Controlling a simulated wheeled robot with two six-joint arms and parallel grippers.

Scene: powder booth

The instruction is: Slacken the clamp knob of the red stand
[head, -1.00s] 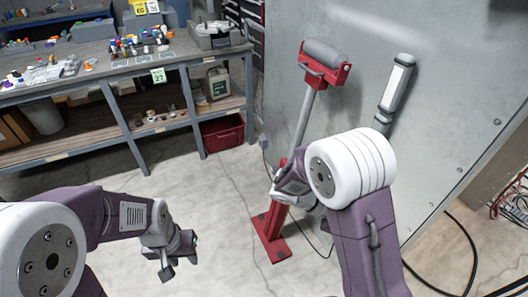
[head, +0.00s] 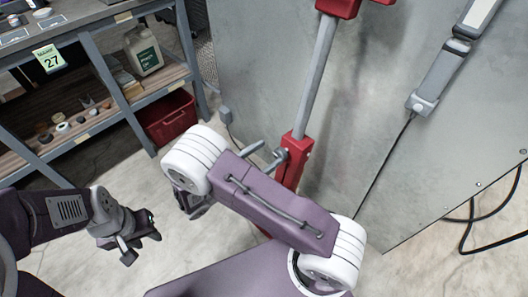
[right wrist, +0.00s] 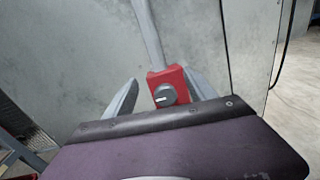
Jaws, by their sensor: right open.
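The red stand has a grey post (head: 318,70) and a red clamp sleeve (head: 297,158); its base is hidden behind my right arm. In the right wrist view the round grey clamp knob (right wrist: 165,95), with a pale pointer line, faces me on the red sleeve (right wrist: 178,80). My right gripper (right wrist: 160,84) is open, one finger to each side of the knob, with visible gaps. In the head view its grey fingers (head: 270,150) reach toward the sleeve beside my forearm. My left gripper (head: 143,246) hangs over the floor at left, its tips apart and empty.
A grey metal panel (head: 400,150) stands behind the stand. A lamp-like grey bar (head: 440,80) with a cable hangs on it at right. A shelved workbench (head: 105,75) and a red crate (head: 168,117) are at left. Floor (head: 75,225) shows near my left gripper.

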